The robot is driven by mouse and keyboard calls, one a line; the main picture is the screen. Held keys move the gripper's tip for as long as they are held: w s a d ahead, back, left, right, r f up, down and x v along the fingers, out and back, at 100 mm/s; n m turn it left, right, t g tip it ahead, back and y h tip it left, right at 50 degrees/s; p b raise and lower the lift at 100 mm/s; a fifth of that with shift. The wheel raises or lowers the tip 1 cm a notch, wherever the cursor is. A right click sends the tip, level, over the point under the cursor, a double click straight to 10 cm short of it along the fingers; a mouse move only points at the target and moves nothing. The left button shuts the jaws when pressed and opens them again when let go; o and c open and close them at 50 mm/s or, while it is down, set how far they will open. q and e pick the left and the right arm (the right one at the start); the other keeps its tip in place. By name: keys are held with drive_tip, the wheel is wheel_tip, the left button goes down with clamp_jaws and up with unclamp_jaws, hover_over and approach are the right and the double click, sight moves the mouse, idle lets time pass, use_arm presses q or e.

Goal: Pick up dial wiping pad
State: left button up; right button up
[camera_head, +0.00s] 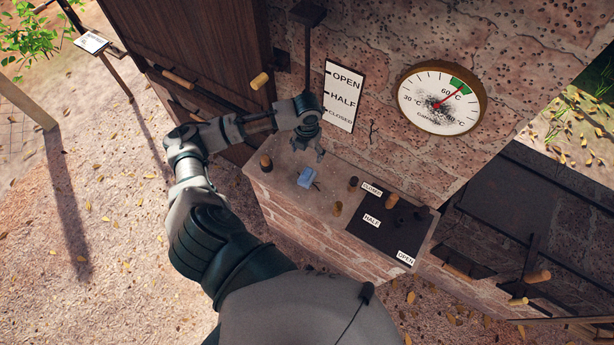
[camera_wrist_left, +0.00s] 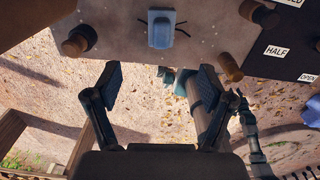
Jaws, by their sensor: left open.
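The dial wiping pad looks to be the small light-blue block (camera_head: 306,178) on the stone ledge (camera_head: 285,196) in the head view. It also shows near the top middle of the left wrist view (camera_wrist_left: 161,29), with thin dark strands at its sides. My left gripper (camera_head: 316,152) is above and behind the pad in the head view, apart from it. In the left wrist view its two fingers (camera_wrist_left: 158,80) are spread with nothing between them, and the pad lies beyond their tips. The round dial (camera_head: 440,98) on the wall has a dark smudge at its middle. My right gripper is not clearly seen.
Wooden knobs stand on the ledge left (camera_head: 266,162) and right (camera_head: 337,208) of the pad. A black lever panel (camera_head: 372,232) with labels lies to the right. A white OPEN/HALF/CLOSED sign (camera_head: 343,96) is on the wall behind. A dark wooden door (camera_head: 190,50) stands at left.

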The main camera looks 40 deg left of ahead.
sight(307, 172)
use_arm(q)
wheel_tip(307, 172, down, 9)
drive_tip(key=shift+f, duration=0.2)
drive_tip(key=shift+s+d+f+p, duration=0.1)
drive_tip(key=shift+f+p, duration=0.15)
drive_tip(key=shift+f, duration=1.3)
drive_tip(key=shift+s+d+f+p, duration=0.1)
drive_tip(key=shift+f+p, duration=0.15)
drive_tip(key=shift+f, duration=1.3)
drive_tip(key=c, duration=1.3)
